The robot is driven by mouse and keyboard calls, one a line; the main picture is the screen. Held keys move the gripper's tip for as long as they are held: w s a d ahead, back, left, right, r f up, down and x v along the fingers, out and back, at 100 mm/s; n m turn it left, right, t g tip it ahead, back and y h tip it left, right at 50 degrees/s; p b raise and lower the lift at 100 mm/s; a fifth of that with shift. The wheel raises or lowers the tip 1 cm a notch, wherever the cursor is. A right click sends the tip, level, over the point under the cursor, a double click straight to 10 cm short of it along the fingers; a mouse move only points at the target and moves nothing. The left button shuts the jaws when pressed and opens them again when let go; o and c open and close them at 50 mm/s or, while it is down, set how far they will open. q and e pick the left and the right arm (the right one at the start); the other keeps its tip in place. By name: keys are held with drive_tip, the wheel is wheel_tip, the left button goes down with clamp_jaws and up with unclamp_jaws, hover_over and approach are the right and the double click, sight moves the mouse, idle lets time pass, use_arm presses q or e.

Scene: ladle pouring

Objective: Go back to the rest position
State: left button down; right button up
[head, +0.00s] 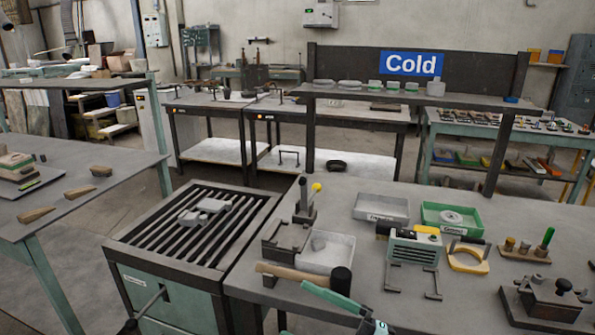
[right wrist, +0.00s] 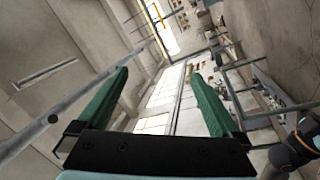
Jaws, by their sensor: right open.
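My right gripper (head: 293,300) shows at the bottom edge of the head view, with green fingers near the front edge of the grey workbench (head: 340,222). In the right wrist view the two green fingers of my right gripper (right wrist: 163,76) stand wide apart with nothing between them. That view is tilted and shows walls and windows behind the fingers. My left gripper is not seen in the head view.
A mallet (head: 298,276) and a grey tray (head: 328,252) lie close to my right gripper on the bench. A slatted grate (head: 150,232) bears grey castings (head: 204,210). A raised shelf (head: 420,97) stands behind. Floor shows between the left table (head: 90,205) and the grate.

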drive_tip(key=s+d+f+m+t+h+b, duration=0.1)
drive_tip(key=d+f+m+t+h, duration=0.3)
drive_tip(key=f+m+h, duration=0.3)
drive_tip(key=d+f+m+t+h+b, duration=0.1)
drive_tip(key=d+f+m+t+h, duration=0.3)
drive_tip(key=f+m, duration=0.6)
drive_tip(key=s+d+f+m+g+h+b, duration=0.1)
drive_tip(key=s+d+f+m+g+h, duration=0.1)
drive_tip(key=s+f+g, duration=0.4)
drive_tip(key=s+d+f+m+g+h+b, duration=0.1)
drive_tip(key=s+d+f+m+h, duration=0.15)
drive_tip(key=s+f, duration=0.6)
use_arm(q)
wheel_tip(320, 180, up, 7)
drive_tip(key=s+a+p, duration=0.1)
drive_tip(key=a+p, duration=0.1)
drive_tip(key=p, duration=1.1)
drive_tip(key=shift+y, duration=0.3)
use_arm(e)
wheel_tip(320, 180, up, 8)
drive_tip(key=s+d, duration=0.1)
drive_tip(key=d, duration=0.1)
drive_tip(key=shift+d+r+m+h, duration=0.25)
drive_tip(key=shift+m+h, duration=0.1)
drive_tip(key=shift+m, duration=0.1)
